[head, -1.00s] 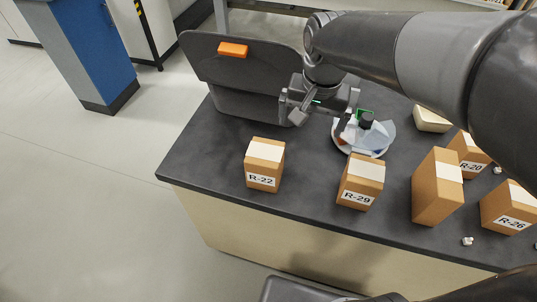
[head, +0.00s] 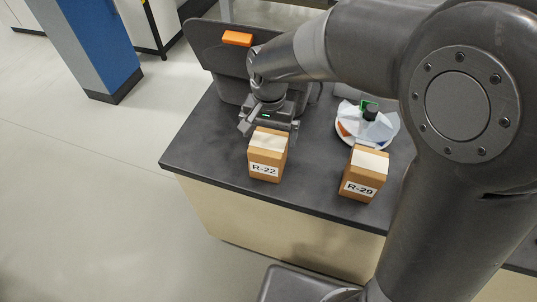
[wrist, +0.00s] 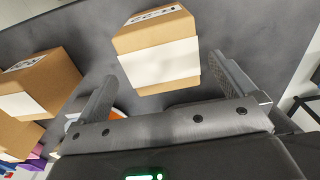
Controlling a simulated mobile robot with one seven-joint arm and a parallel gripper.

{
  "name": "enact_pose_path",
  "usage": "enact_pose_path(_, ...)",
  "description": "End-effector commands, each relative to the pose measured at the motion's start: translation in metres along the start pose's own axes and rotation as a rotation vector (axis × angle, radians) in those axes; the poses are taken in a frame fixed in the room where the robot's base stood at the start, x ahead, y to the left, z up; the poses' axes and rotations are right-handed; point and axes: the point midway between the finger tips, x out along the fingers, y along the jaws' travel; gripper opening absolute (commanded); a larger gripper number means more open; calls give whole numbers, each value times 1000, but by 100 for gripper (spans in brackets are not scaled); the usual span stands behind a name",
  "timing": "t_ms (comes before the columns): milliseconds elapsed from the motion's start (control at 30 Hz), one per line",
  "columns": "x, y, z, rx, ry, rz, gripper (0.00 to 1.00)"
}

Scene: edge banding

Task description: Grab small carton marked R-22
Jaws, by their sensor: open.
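The small carton marked R-22 (head: 267,156) stands upright near the left front part of the dark tabletop, its label facing the front edge. My gripper (head: 271,133) is just behind and above it, pointing down. In the wrist view the R-22 carton (wrist: 157,52) shows its white top tape beyond the fingers. My gripper (wrist: 165,88) is open there, one finger toward each side of the carton, with nothing held. Whether a finger touches the carton cannot be told.
The carton marked R-29 (head: 363,175) stands to the right. Behind it is a white dish (head: 350,137) with mixed items. A dark upright case with an orange handle (head: 238,39) stands at the back left. My arm hides the table's right side. The left front corner is bare.

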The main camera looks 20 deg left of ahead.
Motion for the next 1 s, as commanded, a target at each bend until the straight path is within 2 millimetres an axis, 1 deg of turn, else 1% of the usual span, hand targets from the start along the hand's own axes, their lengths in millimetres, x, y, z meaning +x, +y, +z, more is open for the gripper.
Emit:
enact_pose_path(33, 9, 0, 1, -1, -4, 4, 100)
enact_pose_path(100, 20, -1, 2, -1, -4, 4, 100)
enact_pose_path(233, 36, -1, 1, 0, -2, 2, 100)
enact_pose_path(333, 42, -1, 1, 0, -1, 1, 100)
enact_pose_path(533, 42, -1, 1, 0, 0, 0, 100)
enact_pose_path(567, 42, -1, 1, 0, 0, 0, 98)
enact_pose_path(1000, 42, -2, 0, 0, 0, 0, 62)
